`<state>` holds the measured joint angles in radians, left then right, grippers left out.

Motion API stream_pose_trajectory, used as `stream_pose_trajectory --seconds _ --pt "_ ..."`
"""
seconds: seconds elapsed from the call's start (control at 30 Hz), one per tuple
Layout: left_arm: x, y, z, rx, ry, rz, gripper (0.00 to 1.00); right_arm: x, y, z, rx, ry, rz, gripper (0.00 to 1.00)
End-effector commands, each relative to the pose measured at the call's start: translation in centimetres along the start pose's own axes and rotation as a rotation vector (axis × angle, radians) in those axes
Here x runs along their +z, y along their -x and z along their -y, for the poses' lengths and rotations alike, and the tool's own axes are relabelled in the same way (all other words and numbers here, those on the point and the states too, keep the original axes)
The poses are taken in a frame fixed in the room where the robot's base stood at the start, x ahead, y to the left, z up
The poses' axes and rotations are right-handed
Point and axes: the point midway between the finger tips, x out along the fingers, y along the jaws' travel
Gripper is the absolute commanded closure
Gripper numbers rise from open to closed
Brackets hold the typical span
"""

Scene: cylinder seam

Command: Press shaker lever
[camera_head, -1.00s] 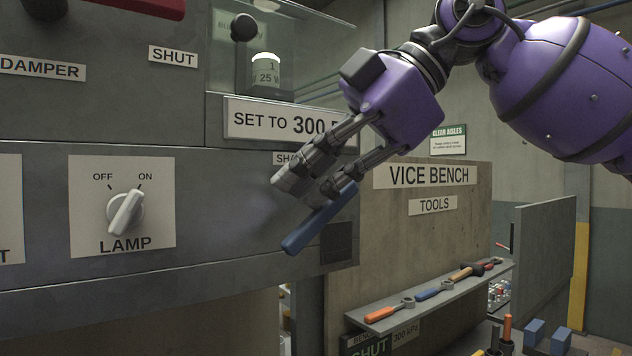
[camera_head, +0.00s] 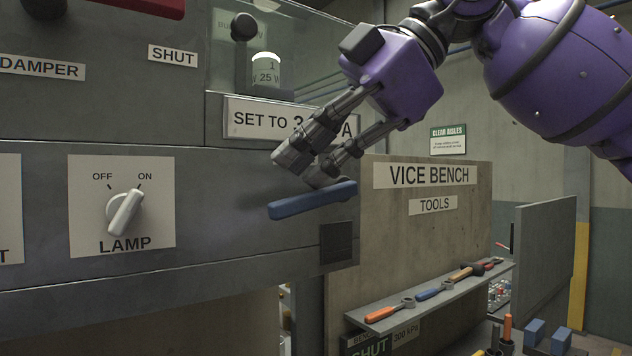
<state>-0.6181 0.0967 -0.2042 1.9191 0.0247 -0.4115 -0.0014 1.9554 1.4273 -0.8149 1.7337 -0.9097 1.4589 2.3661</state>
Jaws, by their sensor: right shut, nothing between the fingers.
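The shaker lever is a blue bar (camera_head: 310,201) on the grey panel front, lying close to level with its left end slightly lower. My right gripper (camera_head: 306,168) is shut and empty, just above the lever, with its fingers pointing down and left. The nearer fingertip overlaps the lever's upper edge in the picture; I cannot tell whether they touch. The fingers hide the lever's label and part of the panel behind. My left gripper is not in view.
A lamp knob (camera_head: 126,212) sits on the panel to the left. A "SET TO" sign (camera_head: 262,121) is partly covered by my gripper. A tool shelf (camera_head: 440,300) with wrenches and a hammer is at lower right.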

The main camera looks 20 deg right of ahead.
Motion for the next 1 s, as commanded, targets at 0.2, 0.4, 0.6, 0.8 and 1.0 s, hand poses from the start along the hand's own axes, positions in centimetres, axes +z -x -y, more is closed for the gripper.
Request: stream_pose_trajectory --seconds 0.2,0.4,0.6,0.8,1.0 --pt "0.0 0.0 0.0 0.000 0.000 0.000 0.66 -0.6 0.9 -0.7 0.000 0.000 0.000 1.00" --pt "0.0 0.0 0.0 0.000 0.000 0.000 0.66 -1.1 1.6 -1.2 0.000 0.000 -0.001 1.00" --pt "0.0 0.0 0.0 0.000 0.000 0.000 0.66 -1.2 1.7 -1.2 0.000 0.000 -0.001 1.00" --pt "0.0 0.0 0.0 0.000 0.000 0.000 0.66 -1.3 1.8 -1.3 0.001 0.001 -0.001 1.00" --pt "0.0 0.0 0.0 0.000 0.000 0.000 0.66 -2.3 3.0 -2.2 0.002 0.002 -0.004 1.00"
